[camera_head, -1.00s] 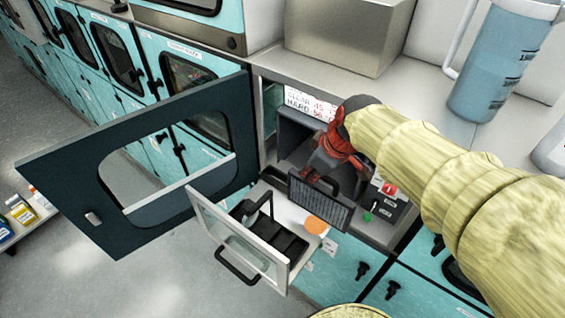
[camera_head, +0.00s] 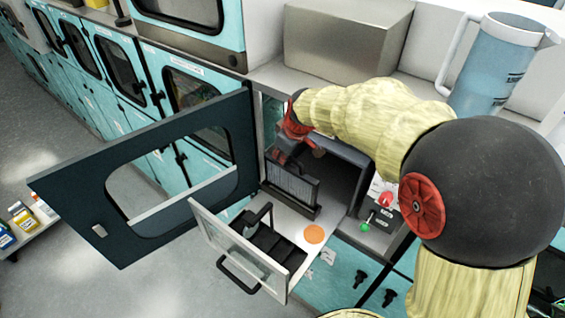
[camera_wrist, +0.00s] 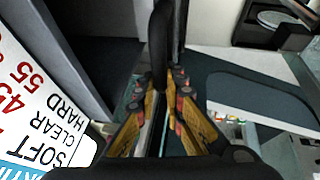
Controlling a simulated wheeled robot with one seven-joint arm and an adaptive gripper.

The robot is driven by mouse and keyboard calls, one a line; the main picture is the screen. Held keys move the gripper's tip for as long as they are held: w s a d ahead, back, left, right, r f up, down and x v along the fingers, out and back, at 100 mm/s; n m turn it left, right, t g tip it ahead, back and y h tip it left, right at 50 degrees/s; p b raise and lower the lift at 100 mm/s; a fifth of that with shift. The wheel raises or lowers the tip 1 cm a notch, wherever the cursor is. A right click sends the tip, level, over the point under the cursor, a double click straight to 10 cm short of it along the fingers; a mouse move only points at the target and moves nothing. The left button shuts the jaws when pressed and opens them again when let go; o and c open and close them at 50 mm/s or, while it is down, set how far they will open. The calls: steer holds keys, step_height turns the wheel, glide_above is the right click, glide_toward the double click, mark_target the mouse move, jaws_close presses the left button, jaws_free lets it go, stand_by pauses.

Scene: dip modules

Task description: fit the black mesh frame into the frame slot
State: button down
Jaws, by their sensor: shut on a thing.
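The black mesh frame (camera_head: 291,188) stands nearly upright in the open compartment, near its left side, in the head view. My gripper (camera_head: 288,158) is at its top edge, shut on it. In the wrist view my gripper (camera_wrist: 160,82) has its yellow-brown fingers closed around a dark upright part of the frame (camera_wrist: 161,45). A dark bar runs along the frame's lower edge; I cannot tell whether it belongs to the frame or to a slot. The frame slot is not clearly visible, and whether the lower edge is seated cannot be told.
A large dark door (camera_head: 75,195) stands open at left. A smaller clear-fronted door or drawer (camera_head: 240,250) with black slotted parts is open in front. An orange disc (camera_head: 313,234) lies on the white floor. A black control box (camera_head: 380,212) with red and green knobs stands right.

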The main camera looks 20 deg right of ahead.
steer(key=shift+f, duration=2.25)
steer(key=c, duration=1.9)
jaws_free()
steer(key=a+v, duration=0.1)
steer(key=v, duration=1.1)
steer(key=s+r+m, duration=0.1)
steer(key=s+m, duration=0.1)
steer(key=s, duration=0.6)
steer(key=s+r+m, duration=0.1)
steer(key=s+m, duration=0.2)
steer(key=s, duration=0.5)
steer(key=s+r+m+h, duration=0.1)
steer(key=s+m, duration=0.1)
steer(key=s, duration=0.7)
steer(key=shift+r+m+t+b, duration=0.1)
steer(key=shift+m+t+b, duration=0.2)
steer(key=shift+b, duration=0.05)
